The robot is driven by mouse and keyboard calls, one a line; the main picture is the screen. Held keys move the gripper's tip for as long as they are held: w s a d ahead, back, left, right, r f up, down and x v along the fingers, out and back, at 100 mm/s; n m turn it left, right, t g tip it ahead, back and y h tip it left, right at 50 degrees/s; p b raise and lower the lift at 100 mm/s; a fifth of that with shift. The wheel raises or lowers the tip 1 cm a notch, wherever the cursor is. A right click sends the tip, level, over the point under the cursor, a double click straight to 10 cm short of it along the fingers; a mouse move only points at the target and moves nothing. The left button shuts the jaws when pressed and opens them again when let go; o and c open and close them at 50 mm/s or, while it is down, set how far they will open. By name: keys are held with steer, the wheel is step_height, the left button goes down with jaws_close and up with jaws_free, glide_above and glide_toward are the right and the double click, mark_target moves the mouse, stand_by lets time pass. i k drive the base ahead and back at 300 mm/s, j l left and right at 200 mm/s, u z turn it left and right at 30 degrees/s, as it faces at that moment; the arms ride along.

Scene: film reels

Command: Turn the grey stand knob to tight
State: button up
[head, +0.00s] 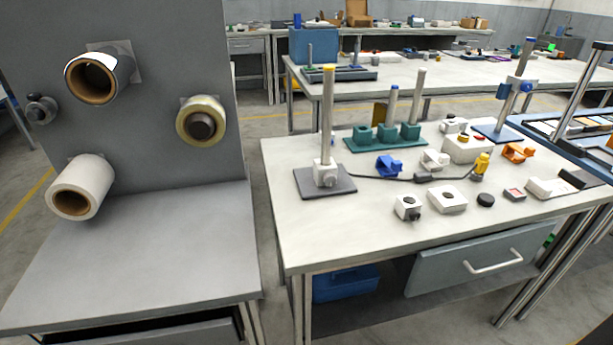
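A stand with a dark grey base plate (345,190) is at the left of the near workbench. Its upright metal post (328,115) has a yellow cap. A pale block (325,168) sits around the foot of the post. A small grey round knob (329,181) shows on the block's front; it is too small to tell how it is turned. My gripper is not in view, and nothing is seen touching the knob.
Left of the bench, a grey panel carries several reels, including a white roll (80,187). A dark cable (385,178) runs right from the stand toward a yellow tool (481,166). A blue clamp piece (389,165) lies nearby. The bench's front left (330,235) is clear.

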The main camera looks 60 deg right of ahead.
mark_target(328, 179)
steer(key=k+z, duration=0.1)
steer(key=z, duration=0.3)
steer(key=k+z, duration=0.1)
steer(key=z, duration=0.3)
steer(key=k+z, duration=0.1)
steer(key=z, duration=0.3)
steer(key=l+z, duration=0.15)
steer(key=z, duration=0.25)
steer(key=k, duration=0.05)
